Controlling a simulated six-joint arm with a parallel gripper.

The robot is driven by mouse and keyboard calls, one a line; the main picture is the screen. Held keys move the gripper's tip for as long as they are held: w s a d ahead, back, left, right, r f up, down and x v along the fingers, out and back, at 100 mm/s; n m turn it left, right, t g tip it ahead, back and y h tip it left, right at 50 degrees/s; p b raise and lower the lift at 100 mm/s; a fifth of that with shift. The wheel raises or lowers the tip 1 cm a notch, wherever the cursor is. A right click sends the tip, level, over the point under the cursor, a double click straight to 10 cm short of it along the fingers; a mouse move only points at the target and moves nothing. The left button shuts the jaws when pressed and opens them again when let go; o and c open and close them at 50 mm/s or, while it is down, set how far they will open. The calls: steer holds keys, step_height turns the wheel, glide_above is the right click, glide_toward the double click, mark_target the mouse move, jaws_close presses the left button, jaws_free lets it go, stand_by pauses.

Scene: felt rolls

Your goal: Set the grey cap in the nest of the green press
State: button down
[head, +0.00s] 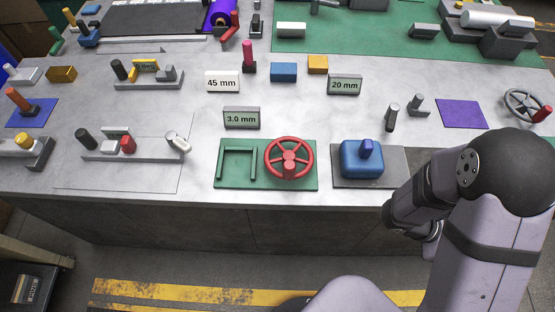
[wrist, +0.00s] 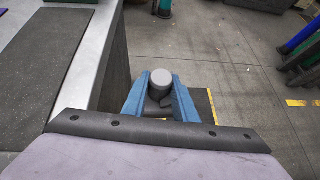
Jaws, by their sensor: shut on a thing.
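The grey cap (wrist: 160,78) is held between the blue fingers of my gripper (wrist: 160,88) in the wrist view, off the table's edge and above the floor. In the head view my gripper (head: 428,238) is mostly behind my own arm at the right front, and the cap cannot be made out there. A green base (head: 226,180) with an upright green frame (head: 237,150) and a red handwheel (head: 289,157) stands at the table's front, left of my gripper; it looks like the green press. I cannot make out its nest.
Signs reading 3.0 mm (head: 241,118) and 20 mm (head: 345,84) stand behind. A grey handwheel (head: 525,104) is at far right. Floor lies before the table.

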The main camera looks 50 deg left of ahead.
mark_target(237, 167)
steer(key=shift+w+a+r, duration=0.1)
steer(key=w+a+r+n+t+y+p, duration=0.1)
steer(key=a+r+p, duration=0.1)
steer(key=a+r, duration=0.6)
steer(key=a+r+n+t+p, duration=0.1)
steer(key=a+r+p, duration=0.2)
steer(key=a, duration=0.8)
steer(key=w+a+r+n+y+p, duration=0.1)
steer(key=a+r+p, duration=0.1)
steer(key=a+r, duration=0.6)
steer(key=s+a+f+n+t+y+b, duration=0.1)
steer(key=s+a+n+y, duration=0.3)
steer(key=a, duration=0.5)
steer(key=s+a+f+n+t+y+b, duration=0.1)
steer(key=s+a+f+n+y, duration=0.1)
steer(key=s+a, duration=0.55)
steer(key=s+a+f+n+y+b, duration=0.1)
steer(key=s+a+f+n+y, duration=0.1)
steer(key=s, duration=0.6)
steer(key=s+a+f+n+g+y+b, duration=0.1)
steer(key=s+a+f+n+y, duration=0.2)
steer(key=s+a+n+y, duration=0.2)
steer(key=s+a+n, duration=0.1)
steer(key=s+a, duration=0.2)
steer(key=a, duration=0.1)
steer(key=shift+f+g+b, duration=0.15)
steer(key=shift+g+b, duration=0.15)
steer(key=shift+b, duration=0.1)
steer(key=shift+a, duration=0.1)
